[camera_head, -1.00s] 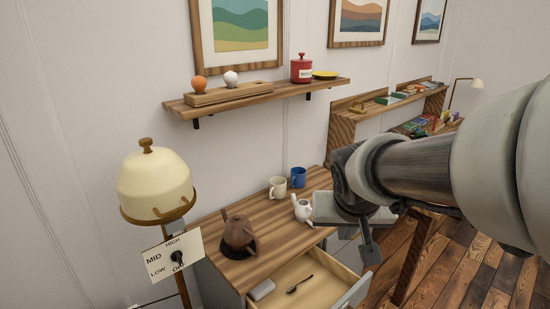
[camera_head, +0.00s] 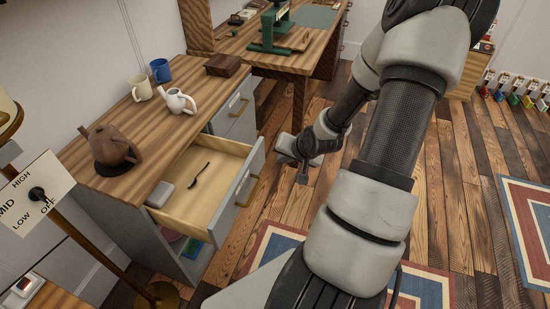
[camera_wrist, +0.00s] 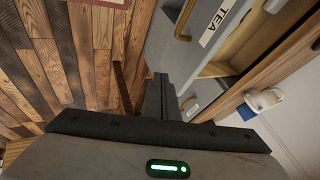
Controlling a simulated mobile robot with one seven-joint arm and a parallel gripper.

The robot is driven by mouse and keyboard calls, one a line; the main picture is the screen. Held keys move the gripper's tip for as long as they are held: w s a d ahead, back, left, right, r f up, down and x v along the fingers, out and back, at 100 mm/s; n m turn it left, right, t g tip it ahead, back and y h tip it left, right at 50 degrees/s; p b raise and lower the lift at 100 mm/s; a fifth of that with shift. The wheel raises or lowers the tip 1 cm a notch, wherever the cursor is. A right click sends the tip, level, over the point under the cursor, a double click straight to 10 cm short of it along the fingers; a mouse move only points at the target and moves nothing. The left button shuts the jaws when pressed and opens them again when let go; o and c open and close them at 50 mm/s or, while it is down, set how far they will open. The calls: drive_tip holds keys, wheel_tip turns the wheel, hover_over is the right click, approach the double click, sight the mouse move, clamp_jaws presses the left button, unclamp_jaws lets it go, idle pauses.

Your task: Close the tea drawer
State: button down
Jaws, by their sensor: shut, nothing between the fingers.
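The tea drawer (camera_head: 232,208) is pulled out of the grey cabinet in the head view, with its pale wooden inside showing. A small grey box (camera_head: 160,194) and a dark spoon (camera_head: 198,176) lie in it. Its grey front bears a brass handle (camera_head: 250,190). In the wrist view a grey drawer front (camera_wrist: 222,22) carries a TEA label and a brass handle. My gripper (camera_head: 302,177) is shut and empty, out in front of the drawer and apart from it. Its dark fingers (camera_wrist: 161,98) also show in the wrist view, with floor to their left.
On the cabinet top (camera_head: 140,115) stand a brown teapot (camera_head: 110,148), a white pot (camera_head: 178,101), two mugs and a wooden box (camera_head: 223,65). A lamp with a dial panel (camera_head: 35,195) is at left. A desk (camera_head: 270,35) stands behind. The plank floor around my gripper is clear.

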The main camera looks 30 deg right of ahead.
drive_tip(key=shift+w+a+f+b, duration=0.4)
drive_tip(key=shift+w+f+b, duration=0.1)
drive_tip(key=shift+w+f, duration=0.75)
drive_tip(key=shift+w+a+f+b, duration=0.45)
drive_tip(key=shift+w+f, duration=0.5)
drive_tip(key=shift+w, duration=0.5)
drive_tip(key=shift+w+a+f+b, duration=0.35)
drive_tip(key=shift+w+f+b, duration=0.2)
drive_tip(key=shift+w+f, duration=0.7)
drive_tip(key=shift+w+r, duration=0.15)
